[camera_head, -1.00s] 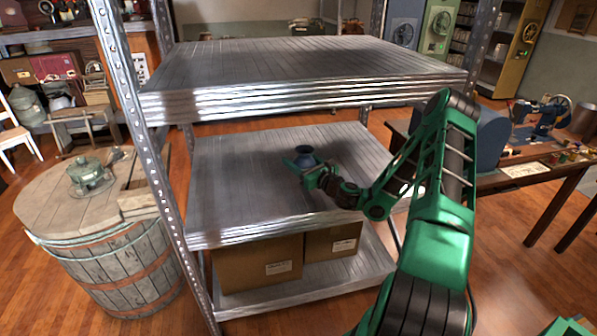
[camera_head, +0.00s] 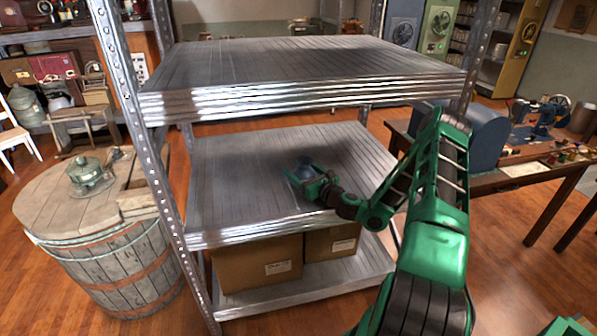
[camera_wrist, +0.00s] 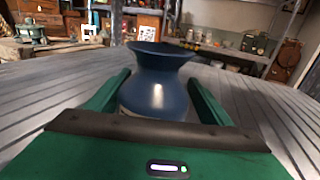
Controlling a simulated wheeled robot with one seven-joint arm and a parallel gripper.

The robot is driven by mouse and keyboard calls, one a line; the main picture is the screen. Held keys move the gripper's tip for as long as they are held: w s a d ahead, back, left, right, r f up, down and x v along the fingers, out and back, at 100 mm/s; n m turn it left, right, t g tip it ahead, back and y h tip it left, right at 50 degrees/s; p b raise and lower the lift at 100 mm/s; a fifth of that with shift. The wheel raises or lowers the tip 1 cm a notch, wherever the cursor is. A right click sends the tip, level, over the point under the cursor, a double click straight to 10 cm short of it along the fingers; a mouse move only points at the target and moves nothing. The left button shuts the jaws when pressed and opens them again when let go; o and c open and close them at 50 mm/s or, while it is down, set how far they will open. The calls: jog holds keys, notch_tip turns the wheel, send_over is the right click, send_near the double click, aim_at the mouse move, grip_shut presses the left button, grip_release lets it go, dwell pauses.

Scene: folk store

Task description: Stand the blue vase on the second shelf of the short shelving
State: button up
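The blue vase (camera_head: 305,172) is upright over the middle board of the short shelving (camera_head: 240,190), toward its right half. My gripper (camera_head: 304,174) reaches in from the right front, low over this board. In the wrist view the vase (camera_wrist: 157,92) stands between my two green fingers (camera_wrist: 158,88), which lie against its sides; the gripper appears shut on it. The flared rim and round body are clear. The base is hidden behind my gripper, so I cannot tell whether it touches the board.
The top board (camera_head: 300,65) overhangs the middle one. Cardboard boxes (camera_head: 258,265) sit on the bottom board. A metal upright (camera_head: 150,160) stands at the left front. A wooden barrel (camera_head: 110,240) is on the left, a work table (camera_head: 530,170) on the right. The middle board's left part is bare.

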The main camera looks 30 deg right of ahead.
jog(key=shift+r, duration=0.1)
jog(key=s, duration=0.3)
jog(key=s+d, duration=0.1)
jog(key=s, duration=0.7)
jog(key=shift+s+d, duration=0.1)
jog(key=shift+d, duration=0.1)
jog(key=shift+s, duration=0.4)
